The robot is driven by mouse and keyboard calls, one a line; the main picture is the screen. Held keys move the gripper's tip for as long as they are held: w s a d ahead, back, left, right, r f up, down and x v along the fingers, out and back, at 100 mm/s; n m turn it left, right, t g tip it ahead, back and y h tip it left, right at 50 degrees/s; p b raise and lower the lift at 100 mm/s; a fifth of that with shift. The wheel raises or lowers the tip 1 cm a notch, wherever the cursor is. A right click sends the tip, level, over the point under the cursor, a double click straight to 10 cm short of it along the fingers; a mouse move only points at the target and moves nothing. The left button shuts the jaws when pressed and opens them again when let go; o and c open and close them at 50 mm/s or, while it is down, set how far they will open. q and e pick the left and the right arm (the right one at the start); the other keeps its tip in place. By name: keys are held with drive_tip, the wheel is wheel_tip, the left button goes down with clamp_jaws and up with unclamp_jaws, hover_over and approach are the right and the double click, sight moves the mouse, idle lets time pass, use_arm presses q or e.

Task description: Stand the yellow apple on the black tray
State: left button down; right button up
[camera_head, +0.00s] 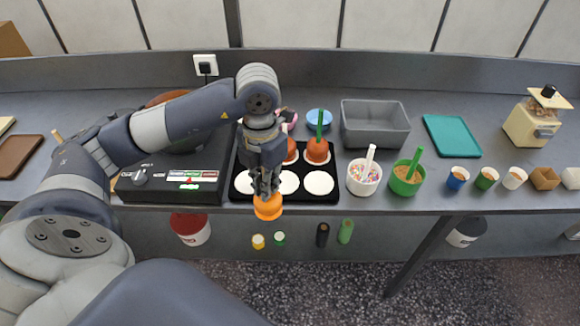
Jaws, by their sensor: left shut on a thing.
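My left gripper (266,186) points down and is shut, with an orange-yellow apple (268,207) hanging right under its fingertips. The fingers hide the apple's top and any stick. In the picture the apple overlaps the front edge of the black tray (308,199) and the counter edge; I cannot tell its exact height. The tray lies on the counter and has white round spots, several of them bare in the front row. A brown-orange apple with a green stick (317,151) stands at its back right, with another brownish apple (291,152) beside it, partly hidden by my gripper.
A black appliance (170,190) stands left of the tray. To the right are a white sprinkle cup (363,178) and a green cup (407,180), both with upright handles. Behind are a blue bowl (319,118), a grey bin (375,124) and a teal board (452,136).

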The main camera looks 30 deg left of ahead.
use_arm(q)
drive_tip(key=w+a+f+p, duration=0.1)
drive_tip(key=w, duration=0.3)
drive_tip(key=w+a+f+p, duration=0.1)
drive_tip(key=w+f+p, duration=0.1)
drive_tip(key=w, duration=0.2)
drive_tip(key=w+a+f+p, duration=0.1)
drive_tip(key=w+p, duration=0.1)
drive_tip(key=w, duration=0.2)
drive_tip(key=shift+a+f, duration=0.25)
drive_tip(key=shift+f, duration=0.1)
use_arm(e)
wheel_tip(320, 180, up, 6)
drive_tip(key=shift+s+d, duration=0.25)
drive_tip(key=shift+s, duration=0.15)
use_arm(q)
drive_tip(key=shift+f, duration=0.15)
drive_tip(key=c, duration=1.8)
unclamp_jaws()
drive_tip(key=shift+s, duration=0.1)
use_arm(e)
drive_tip(key=shift+a+f, duration=0.15)
drive_tip(key=shift+a, duration=0.1)
use_arm(q)
drive_tip(key=shift+o, duration=0.2)
